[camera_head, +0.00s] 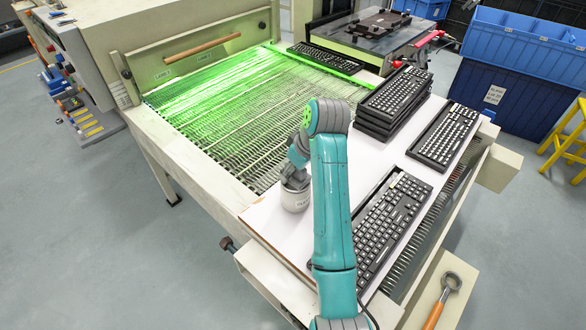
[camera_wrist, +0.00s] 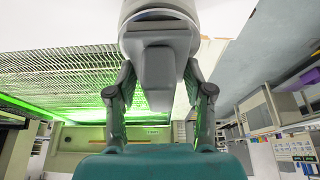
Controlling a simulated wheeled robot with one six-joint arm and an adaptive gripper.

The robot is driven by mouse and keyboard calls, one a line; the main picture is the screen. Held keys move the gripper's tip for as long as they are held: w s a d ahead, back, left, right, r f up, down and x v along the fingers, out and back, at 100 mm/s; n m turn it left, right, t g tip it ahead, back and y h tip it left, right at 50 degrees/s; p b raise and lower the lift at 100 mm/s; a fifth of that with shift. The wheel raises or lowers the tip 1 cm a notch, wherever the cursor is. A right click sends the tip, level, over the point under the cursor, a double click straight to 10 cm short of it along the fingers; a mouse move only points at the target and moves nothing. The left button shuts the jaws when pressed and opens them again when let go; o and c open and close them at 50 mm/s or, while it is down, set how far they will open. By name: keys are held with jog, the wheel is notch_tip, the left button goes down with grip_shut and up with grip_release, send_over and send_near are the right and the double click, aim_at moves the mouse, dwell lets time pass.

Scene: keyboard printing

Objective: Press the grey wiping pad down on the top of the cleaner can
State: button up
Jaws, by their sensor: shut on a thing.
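The cleaner can (camera_head: 295,201) is a short white can with dark lettering, standing upright on the white board at its near left end. In the wrist view the can (camera_wrist: 137,8) is at the top edge. My gripper (camera_head: 297,176) is directly above the can, pointing down. In the wrist view its two fingers are closed on the sides of the grey wiping pad (camera_wrist: 160,75). The pad's wide end is at the can's top and overlaps its rim in the picture. I cannot tell for sure whether they touch. My arm partly hides the gripper in the head view.
A keyboard (camera_head: 390,222) lies right of my arm, with another keyboard (camera_head: 444,133) and a keyboard stack (camera_head: 394,98) behind. The green-lit mesh conveyor (camera_head: 235,125) is left of the board. An orange-handled wrench (camera_head: 441,302) lies at the lower right.

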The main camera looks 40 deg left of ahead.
jog(key=shift+r, duration=3.5)
